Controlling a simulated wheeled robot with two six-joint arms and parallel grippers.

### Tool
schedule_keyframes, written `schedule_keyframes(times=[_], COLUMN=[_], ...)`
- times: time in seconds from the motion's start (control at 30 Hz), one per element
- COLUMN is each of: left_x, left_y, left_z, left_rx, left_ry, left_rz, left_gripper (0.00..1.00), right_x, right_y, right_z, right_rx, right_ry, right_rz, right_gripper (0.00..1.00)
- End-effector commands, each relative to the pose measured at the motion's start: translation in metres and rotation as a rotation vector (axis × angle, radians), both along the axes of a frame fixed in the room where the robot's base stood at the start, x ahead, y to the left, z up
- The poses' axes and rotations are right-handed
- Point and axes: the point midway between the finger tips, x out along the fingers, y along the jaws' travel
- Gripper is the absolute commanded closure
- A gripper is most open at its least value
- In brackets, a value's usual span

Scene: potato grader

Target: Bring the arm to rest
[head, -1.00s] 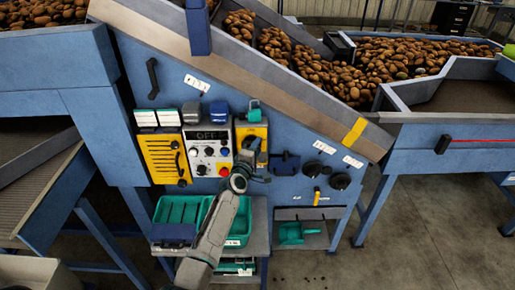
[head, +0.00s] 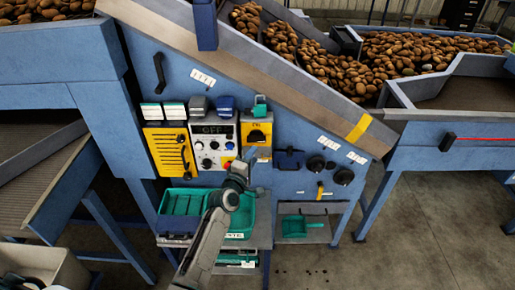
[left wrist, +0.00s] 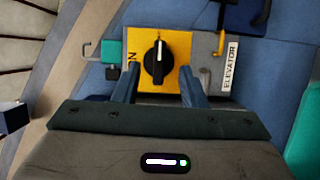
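My left gripper (head: 250,166) is in front of the control panel, just below the yellow rotary switch plate (head: 257,133). In the left wrist view the gripper (left wrist: 160,88) has its two fingers apart with nothing between them. The yellow switch plate (left wrist: 178,48) with its black knob (left wrist: 158,62) lies beyond the fingertips. The knob's white mark stands upright in that view. A label reading ELEVATOR (left wrist: 231,68) is beside the plate. My right gripper is not in view.
The grey control box (head: 212,146) shows OFF on its display. Green trays (head: 241,218) stand on a shelf below, close to my arm. Open floor (head: 420,235) lies to the right.

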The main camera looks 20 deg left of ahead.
Motion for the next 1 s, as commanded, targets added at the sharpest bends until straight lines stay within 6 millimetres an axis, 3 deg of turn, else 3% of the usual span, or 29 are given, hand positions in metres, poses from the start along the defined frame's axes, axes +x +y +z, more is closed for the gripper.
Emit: schedule_keyframes(times=[0.2, 0.77, 0.87, 0.97, 1.0], left_x=[-0.019, -0.024, -0.041, -0.08, -0.1], left_y=[0.002, 0.002, -0.002, -0.007, -0.009], left_z=[0.0, -0.002, -0.012, -0.03, -0.039], left_rx=[0.0, 0.017, 0.107, 0.298, 0.398], left_ry=[0.001, 0.007, 0.052, 0.143, 0.189], left_rz=[0.0, -0.006, -0.044, -0.124, -0.167], left_gripper=[0.62, 0.62, 0.62, 0.62, 0.62], right_x=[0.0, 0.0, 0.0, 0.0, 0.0], right_y=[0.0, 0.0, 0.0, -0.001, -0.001], right_z=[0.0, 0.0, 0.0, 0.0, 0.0], right_rx=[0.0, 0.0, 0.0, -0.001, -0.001], right_ry=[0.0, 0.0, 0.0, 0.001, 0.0], right_rz=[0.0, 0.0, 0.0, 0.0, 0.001], right_gripper=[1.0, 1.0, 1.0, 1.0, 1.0])
